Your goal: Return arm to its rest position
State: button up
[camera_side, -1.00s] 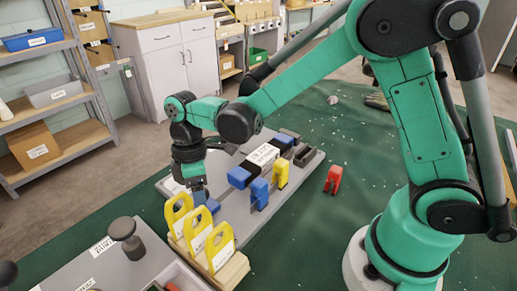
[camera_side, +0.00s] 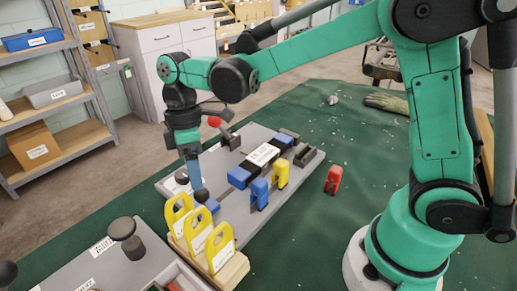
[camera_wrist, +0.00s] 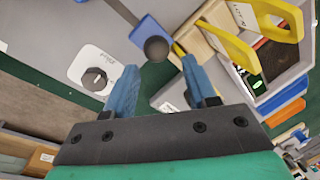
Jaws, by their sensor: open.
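My gripper (camera_side: 195,180) hangs pointing down above the left part of the grey fixture board (camera_side: 222,165). In the wrist view its two blue fingers (camera_wrist: 158,70) are spread apart, with nothing held between them. A dark ball knob (camera_wrist: 156,48) shows in the gap, beyond the fingertips. In the side view a dark ball (camera_side: 201,195) shows just below the fingertips; I cannot tell whether they touch. My arm reaches out over the bench, bent at the elbow.
Yellow handled plates (camera_side: 200,236) stand in a wooden rack in front of the gripper. A red ball lever (camera_side: 214,121) stands just right of my wrist. Blue, yellow and red (camera_side: 334,180) clips stand to the right. Green bench cloth (camera_side: 315,225) is clear in front.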

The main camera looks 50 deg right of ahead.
jog(key=s+d+r+m+t+h, duration=0.1)
jog(key=s+d+r+m+t, duration=0.3)
jog(key=s+d+m+t, duration=0.3)
jog(key=shift+d+m+t, duration=1)
jog(key=shift+d+m, duration=0.4)
jog(key=shift+m, duration=0.7)
